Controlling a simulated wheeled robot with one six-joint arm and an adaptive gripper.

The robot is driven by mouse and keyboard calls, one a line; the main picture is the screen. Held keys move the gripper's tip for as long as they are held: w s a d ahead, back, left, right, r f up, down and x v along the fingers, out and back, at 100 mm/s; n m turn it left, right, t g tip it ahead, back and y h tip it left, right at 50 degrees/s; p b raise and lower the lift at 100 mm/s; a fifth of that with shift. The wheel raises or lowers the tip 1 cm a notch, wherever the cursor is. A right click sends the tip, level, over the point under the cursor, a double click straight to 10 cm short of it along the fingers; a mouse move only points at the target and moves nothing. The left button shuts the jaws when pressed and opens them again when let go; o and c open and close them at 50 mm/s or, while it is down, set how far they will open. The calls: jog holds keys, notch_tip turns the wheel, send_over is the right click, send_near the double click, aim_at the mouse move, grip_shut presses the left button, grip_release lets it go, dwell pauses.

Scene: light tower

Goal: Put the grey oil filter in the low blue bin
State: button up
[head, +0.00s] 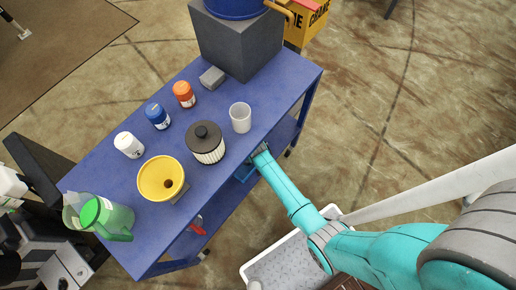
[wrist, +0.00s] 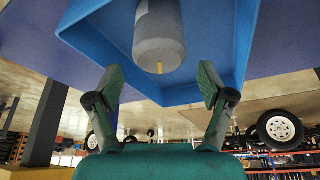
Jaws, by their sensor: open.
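The grey oil filter (wrist: 160,35) is a smooth grey cylinder with a small yellow spot at its near end. In the wrist view it is inside the low blue bin (wrist: 95,35), with bin walls around it. Whether it rests on the bin floor I cannot tell. My gripper (wrist: 162,88) is open and empty, its two fingers apart and clear of the filter, at the bin's near edge.
A light tray (head: 285,262) is near my arm.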

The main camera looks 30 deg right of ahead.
jog(key=s+a+r, duration=0.1)
jog(key=s, duration=1.1)
jog(key=shift+s, duration=0.15)
jog(key=s+r+t, duration=0.5)
jog(key=s+r, duration=1)
jog(key=s, duration=0.1)
jog(key=s+r+t, duration=0.2)
jog(key=s+r, duration=0.2)
jog(key=r, duration=0.8)
jog(key=s+r+n+t, duration=0.1)
jog(key=s+r+t, duration=0.2)
jog(key=r, duration=1)
jog(key=shift+s+a, duration=0.4)
jog(key=shift+s, duration=0.35)
jog(key=shift+r, duration=0.1)
